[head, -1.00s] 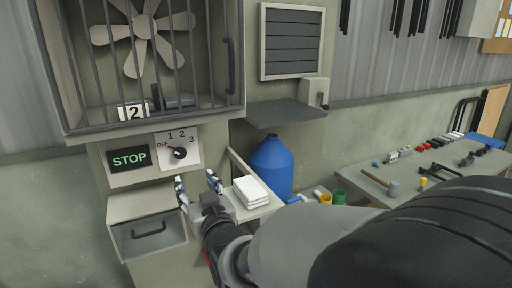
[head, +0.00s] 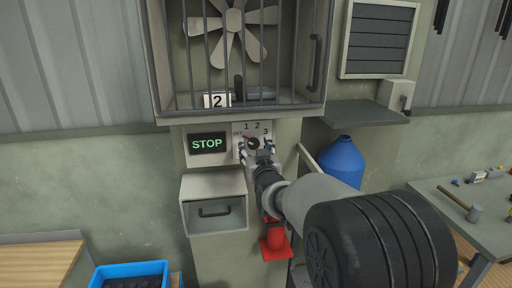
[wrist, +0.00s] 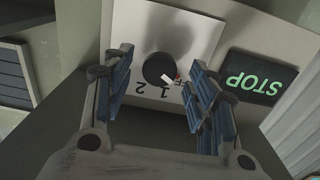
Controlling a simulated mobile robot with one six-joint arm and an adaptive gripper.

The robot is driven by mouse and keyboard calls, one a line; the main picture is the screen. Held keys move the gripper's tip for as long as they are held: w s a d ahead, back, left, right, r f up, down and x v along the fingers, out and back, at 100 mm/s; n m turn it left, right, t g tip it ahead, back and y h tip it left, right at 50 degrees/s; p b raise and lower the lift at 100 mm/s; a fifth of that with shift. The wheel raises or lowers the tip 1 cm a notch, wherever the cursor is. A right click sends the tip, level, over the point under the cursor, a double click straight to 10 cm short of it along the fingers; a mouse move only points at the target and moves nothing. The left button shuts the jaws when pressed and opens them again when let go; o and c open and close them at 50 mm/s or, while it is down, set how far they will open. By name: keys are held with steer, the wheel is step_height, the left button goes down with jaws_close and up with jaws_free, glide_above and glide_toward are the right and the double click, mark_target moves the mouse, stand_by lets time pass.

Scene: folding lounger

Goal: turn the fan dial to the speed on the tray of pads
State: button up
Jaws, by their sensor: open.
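The fan dial (head: 253,143) is a round black knob on a white plate marked OFF, 1, 2, 3. In the wrist view the dial (wrist: 158,67) appears upside down, and its pointer with a red tip points toward OFF. My gripper (head: 256,149) is in front of the dial plate, open and empty. In the wrist view its blue-padded fingers (wrist: 160,78) stand on either side of the knob, with gaps; contact is not visible. A white card reading 2 (head: 217,100) stands in the fan cage.
The fan (head: 233,35) sits behind bars (head: 240,60). A lit STOP sign (head: 207,143) is left of the dial, above a drawer (head: 214,205).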

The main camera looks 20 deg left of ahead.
steer(key=shift+w+a, duration=0.2)
steer(key=shift+w, duration=0.1)
steer(key=shift+c, duration=0.2)
steer(key=c, duration=1)
